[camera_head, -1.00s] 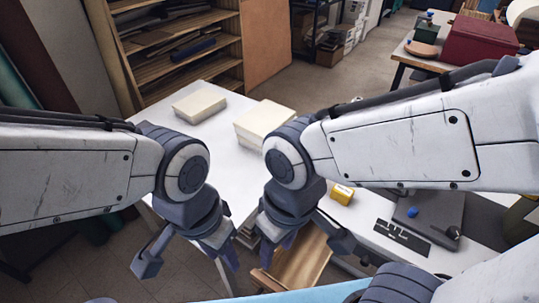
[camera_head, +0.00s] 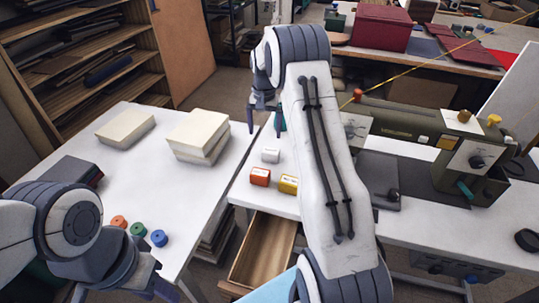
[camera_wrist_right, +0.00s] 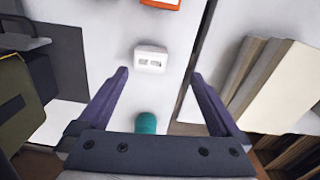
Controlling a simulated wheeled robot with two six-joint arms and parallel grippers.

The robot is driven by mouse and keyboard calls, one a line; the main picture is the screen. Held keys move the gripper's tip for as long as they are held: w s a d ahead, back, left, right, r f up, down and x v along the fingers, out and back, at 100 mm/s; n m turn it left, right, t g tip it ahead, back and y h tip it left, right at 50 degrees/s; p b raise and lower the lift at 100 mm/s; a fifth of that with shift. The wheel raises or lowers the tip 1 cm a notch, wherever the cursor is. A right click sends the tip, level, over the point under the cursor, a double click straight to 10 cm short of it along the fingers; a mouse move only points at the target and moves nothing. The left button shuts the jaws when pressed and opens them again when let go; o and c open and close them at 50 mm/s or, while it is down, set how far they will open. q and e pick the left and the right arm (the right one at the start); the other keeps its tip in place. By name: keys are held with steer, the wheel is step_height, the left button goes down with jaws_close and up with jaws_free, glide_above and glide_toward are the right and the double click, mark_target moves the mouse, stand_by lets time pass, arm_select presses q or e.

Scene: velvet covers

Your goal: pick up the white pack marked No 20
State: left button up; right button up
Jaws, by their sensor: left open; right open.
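The small white pack (camera_head: 270,155) stands on the right-hand white table, behind an orange pack (camera_head: 260,177) and a yellow pack (camera_head: 289,184). Its marking is too small to read. My right gripper (camera_head: 265,122) is open and empty, beyond the white pack in the head view. In the right wrist view the white pack (camera_wrist_right: 151,60) shows just past the open fingertips (camera_wrist_right: 160,75), left of their midline, not clasped. A teal object (camera_wrist_right: 146,123) shows between the fingers. My left gripper (camera_head: 118,288) is open at the bottom left, partly cut off.
Pale stacks (camera_head: 197,135) and several coloured spools (camera_head: 138,229) are on the left table (camera_head: 170,190). An open wooden drawer (camera_head: 262,250) lies below the right table's front edge. A green machine (camera_head: 400,121) stands right of my right arm. A gap separates the tables.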

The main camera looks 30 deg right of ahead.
mark_target(271, 150)
steer(key=shift+d+f+m, duration=0.4)
steer(key=shift+d+f, duration=0.7)
steer(key=shift+d, duration=0.15)
step_height(271, 150, down, 4)
steer(key=shift+r, duration=0.25)
step_height(271, 150, down, 5)
steer(key=shift+s+a+r+p, duration=0.1)
steer(key=shift+a+p, duration=0.05)
steer(key=shift+p, duration=0.65)
steer(key=shift+f, duration=0.5)
steer(key=c, duration=1.2)
steer(key=shift+r, duration=0.1)
steer(key=shift+c, duration=0.2)
